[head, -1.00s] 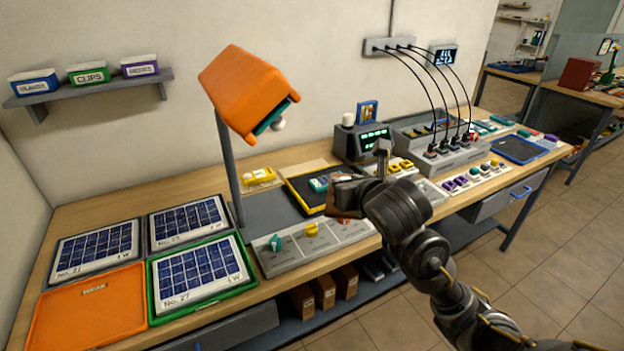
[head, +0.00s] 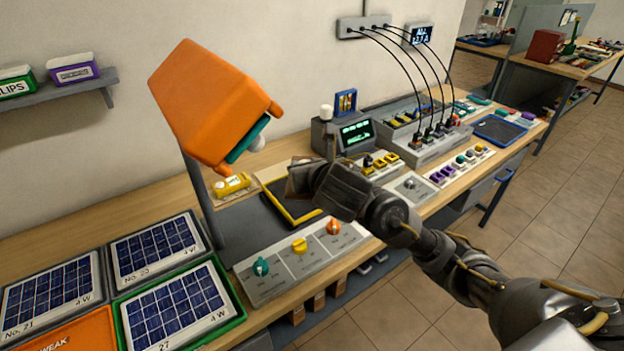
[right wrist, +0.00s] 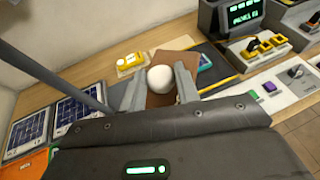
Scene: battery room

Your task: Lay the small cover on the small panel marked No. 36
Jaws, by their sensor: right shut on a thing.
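My right gripper (head: 318,178) is shut on a brown square cover (head: 298,176), held over the right part of a black tray with a yellow edge (head: 300,222). In the right wrist view the fingers (right wrist: 160,80) close on either side of a round white knob (right wrist: 160,79), with the brown cover (right wrist: 176,64) behind it. A small teal item (right wrist: 205,62) lies just past the cover, partly hidden. The large solar panels (head: 165,312) stand at the left, marked No. 21 and 27 among others. I cannot read No. 36 anywhere. My left gripper is not in view.
An orange lamp (head: 210,105) on a grey post overhangs the bench left of my arm. A grey box with coloured knobs (head: 300,262) lies at the front edge. A yellow device (head: 232,185) and a dark display unit (head: 345,135) stand behind. A charger with cables (head: 428,140) is at right.

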